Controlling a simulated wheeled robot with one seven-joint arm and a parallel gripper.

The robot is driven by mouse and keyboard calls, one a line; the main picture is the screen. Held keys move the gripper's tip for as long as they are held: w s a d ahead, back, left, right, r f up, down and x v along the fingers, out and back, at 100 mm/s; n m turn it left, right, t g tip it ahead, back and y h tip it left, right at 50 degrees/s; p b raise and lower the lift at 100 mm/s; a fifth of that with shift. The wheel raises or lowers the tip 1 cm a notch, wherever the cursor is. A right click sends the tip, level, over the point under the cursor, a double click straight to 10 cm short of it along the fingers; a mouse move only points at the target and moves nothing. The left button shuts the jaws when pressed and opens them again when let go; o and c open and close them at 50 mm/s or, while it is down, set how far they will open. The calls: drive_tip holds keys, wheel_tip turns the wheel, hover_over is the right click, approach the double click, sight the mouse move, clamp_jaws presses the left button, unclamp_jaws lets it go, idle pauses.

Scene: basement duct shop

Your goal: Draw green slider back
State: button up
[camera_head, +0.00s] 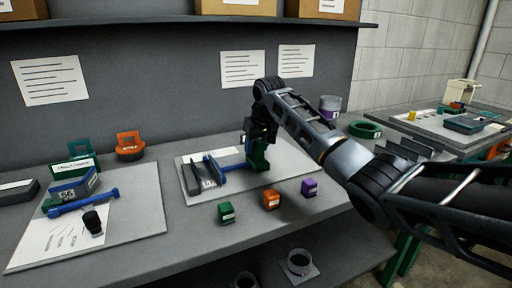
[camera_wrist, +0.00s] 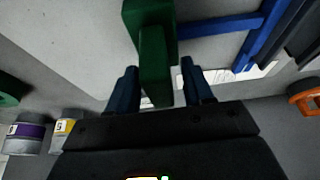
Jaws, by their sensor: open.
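The green slider (camera_head: 259,158) stands on the light board at the middle of the bench, at the right end of a blue bar (camera_head: 232,167). In the wrist view the green slider (camera_wrist: 150,50) is an upright green block whose near end lies between my two fingers. My gripper (camera_head: 258,138) is over the slider, pointing down. In the wrist view my gripper (camera_wrist: 160,85) is open, with one dark blue finger on each side of the green block and gaps showing. The slider's lower part is partly hidden in the head view.
A dark grey stand (camera_head: 191,178) is left of the blue bar. A left board (camera_head: 135,200) holds a blue tool. A green ring (camera_head: 365,129) lies at right.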

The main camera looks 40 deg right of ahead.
drive_tip(key=shift+w+f, duration=0.1)
drive_tip(key=shift+f, duration=0.25)
drive_tip(key=shift+c, duration=0.4)
clamp_jaws()
drive_tip(key=shift+d, duration=0.15)
